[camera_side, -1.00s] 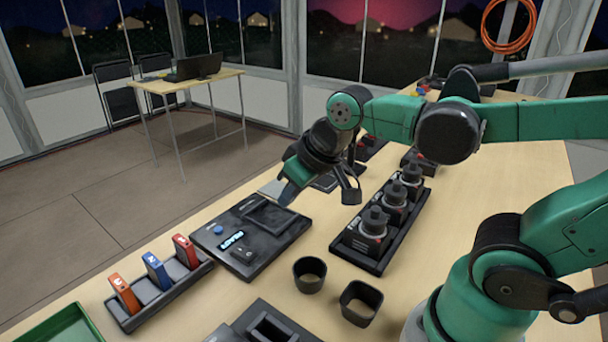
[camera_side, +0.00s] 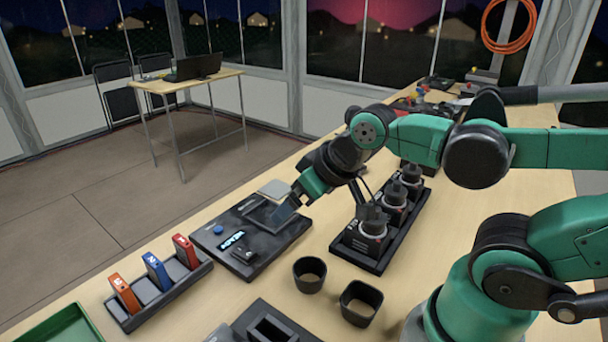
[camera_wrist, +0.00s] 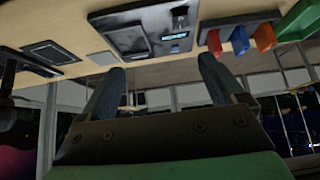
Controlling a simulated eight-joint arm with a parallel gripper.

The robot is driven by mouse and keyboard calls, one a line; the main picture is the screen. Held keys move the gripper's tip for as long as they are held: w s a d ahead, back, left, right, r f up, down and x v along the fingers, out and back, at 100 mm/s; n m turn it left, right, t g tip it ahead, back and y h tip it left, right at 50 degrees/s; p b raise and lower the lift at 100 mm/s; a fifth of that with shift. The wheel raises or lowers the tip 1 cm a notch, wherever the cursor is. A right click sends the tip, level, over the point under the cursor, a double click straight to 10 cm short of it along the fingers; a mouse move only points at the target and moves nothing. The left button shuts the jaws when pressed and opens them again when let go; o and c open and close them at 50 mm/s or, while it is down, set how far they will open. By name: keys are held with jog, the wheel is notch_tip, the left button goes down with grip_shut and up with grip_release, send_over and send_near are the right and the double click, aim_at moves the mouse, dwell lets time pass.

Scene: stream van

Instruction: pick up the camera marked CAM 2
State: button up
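Three dark camera-like units stand upright in a row in a black tray (camera_side: 385,259) on the table. The front unit (camera_side: 366,237), the middle unit (camera_side: 391,211) and the rear unit (camera_side: 411,182) carry small pale labels. I cannot read which one is CAM 2. My gripper (camera_side: 284,212) is to the left of the tray, tilted down above the dark READY device, apart from the units. In the wrist view my gripper (camera_wrist: 160,88) has its two fingers wide apart with nothing between them. The units are not clearly visible there.
The READY device (camera_side: 247,248) lies below my gripper. A rack (camera_side: 168,296) holds orange, blue and red cards at front left, beside a green tray (camera_side: 68,328). Two dark cups, one round (camera_side: 309,275) and one squarish (camera_side: 360,303), stand in front of the unit tray.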

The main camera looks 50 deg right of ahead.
jog(key=n+g, duration=0.7)
jog(key=n, duration=0.3)
send_over(397, 182)
jog(key=shift+w+a+f, duration=0.1)
jog(key=shift+a+f, duration=0.1)
jog(key=shift+f, duration=0.35)
jog(key=shift+d+f+n, duration=0.15)
jog(key=shift+f+n, duration=0.05)
jog(key=shift+n, duration=0.2)
jog(key=shift+f, duration=2.65)
grip_shut()
